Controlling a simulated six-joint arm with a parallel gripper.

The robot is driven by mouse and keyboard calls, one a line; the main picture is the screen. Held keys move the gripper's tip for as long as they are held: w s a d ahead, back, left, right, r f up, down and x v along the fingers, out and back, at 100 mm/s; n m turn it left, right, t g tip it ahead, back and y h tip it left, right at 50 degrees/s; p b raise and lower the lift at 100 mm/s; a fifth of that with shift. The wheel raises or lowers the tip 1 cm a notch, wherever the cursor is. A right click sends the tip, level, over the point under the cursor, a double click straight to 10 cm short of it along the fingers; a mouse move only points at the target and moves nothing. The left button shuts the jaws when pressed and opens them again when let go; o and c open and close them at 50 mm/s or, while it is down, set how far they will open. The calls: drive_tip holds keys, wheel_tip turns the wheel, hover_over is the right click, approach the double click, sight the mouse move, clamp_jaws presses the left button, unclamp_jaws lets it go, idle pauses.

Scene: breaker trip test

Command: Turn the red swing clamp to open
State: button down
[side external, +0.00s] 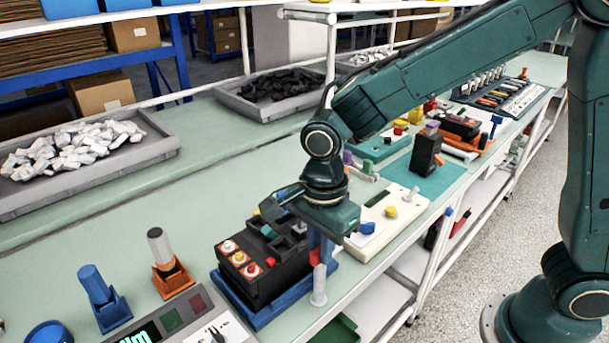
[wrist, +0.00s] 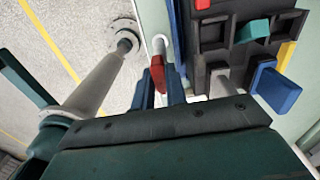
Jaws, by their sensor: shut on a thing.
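The red swing clamp (side external: 315,257) sits on a light grey post (side external: 319,288) at the front right corner of a blue fixture (side external: 262,318). My gripper (side external: 320,248) reaches down from above and is shut on the red clamp. In the wrist view the clamp (wrist: 157,73) lies between the two dark blue fingers (wrist: 160,85), and the pale post top (wrist: 159,43) shows beyond it. The fixture holds a black breaker block (side external: 265,270) with open square pockets. My gripper body hides part of the block in the side external view.
A cream panel (side external: 388,217) with coloured knobs stands close to the right. The bench's front edge is just beside the clamp.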

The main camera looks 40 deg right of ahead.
idle(0.3)
drive_tip(key=c, duration=1.4)
unclamp_jaws()
drive_tip(key=shift+c, duration=0.2)
drive_tip(key=shift+r, duration=0.2)
wheel_tip(320, 180, up, 14)
drive_tip(key=shift+f, duration=0.25)
drive_tip(key=shift+d, duration=0.1)
